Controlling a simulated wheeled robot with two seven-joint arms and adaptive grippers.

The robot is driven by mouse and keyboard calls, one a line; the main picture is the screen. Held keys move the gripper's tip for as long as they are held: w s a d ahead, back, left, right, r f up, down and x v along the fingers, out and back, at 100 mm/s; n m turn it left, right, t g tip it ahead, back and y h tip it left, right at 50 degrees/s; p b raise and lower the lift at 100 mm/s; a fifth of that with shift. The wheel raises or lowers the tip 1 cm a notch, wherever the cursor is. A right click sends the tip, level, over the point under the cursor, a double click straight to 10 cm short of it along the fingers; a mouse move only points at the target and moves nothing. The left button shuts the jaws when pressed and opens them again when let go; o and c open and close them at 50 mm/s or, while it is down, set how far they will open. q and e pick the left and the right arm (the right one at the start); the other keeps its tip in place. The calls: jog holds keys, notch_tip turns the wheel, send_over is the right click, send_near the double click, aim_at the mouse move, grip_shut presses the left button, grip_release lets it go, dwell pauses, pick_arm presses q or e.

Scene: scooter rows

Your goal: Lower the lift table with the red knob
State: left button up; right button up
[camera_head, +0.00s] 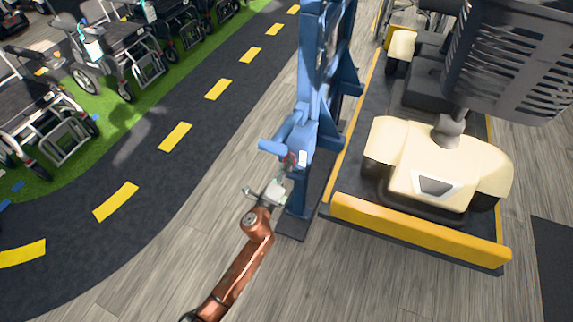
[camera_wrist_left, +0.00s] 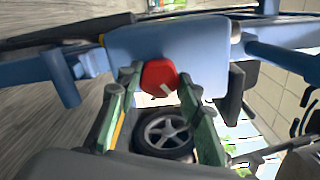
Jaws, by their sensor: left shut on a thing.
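The red knob (camera_wrist_left: 158,76) is on a blue box (camera_wrist_left: 205,50) in the left wrist view, between the fingertips of my left gripper (camera_wrist_left: 160,84). The gripper is shut on the knob, and a small white mark shows on its face. In the head view my left gripper (camera_head: 276,184) reaches the blue lift frame (camera_head: 313,110) from the left, and the knob (camera_head: 292,158) is mostly hidden there. The lift table (camera_head: 420,240) is a dark platform with yellow edges to the right of the frame. My right gripper is out of view.
A cream scooter (camera_head: 400,160) with a grey basket (camera_head: 515,60) stands on the lift table. A dark lane with yellow dashes (camera_head: 175,137) curves at left, with wheelchairs on green flooring (camera_head: 150,95) beyond. Wooden floor (camera_head: 150,245) around my arm is clear.

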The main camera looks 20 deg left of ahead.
pick_arm(q)
jog(key=n, duration=0.2)
jog(key=shift+f+n, duration=0.15)
jog(key=shift+n, duration=0.15)
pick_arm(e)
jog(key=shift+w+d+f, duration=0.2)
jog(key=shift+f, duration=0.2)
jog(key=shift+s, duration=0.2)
pick_arm(q)
jog(key=o, duration=1.1)
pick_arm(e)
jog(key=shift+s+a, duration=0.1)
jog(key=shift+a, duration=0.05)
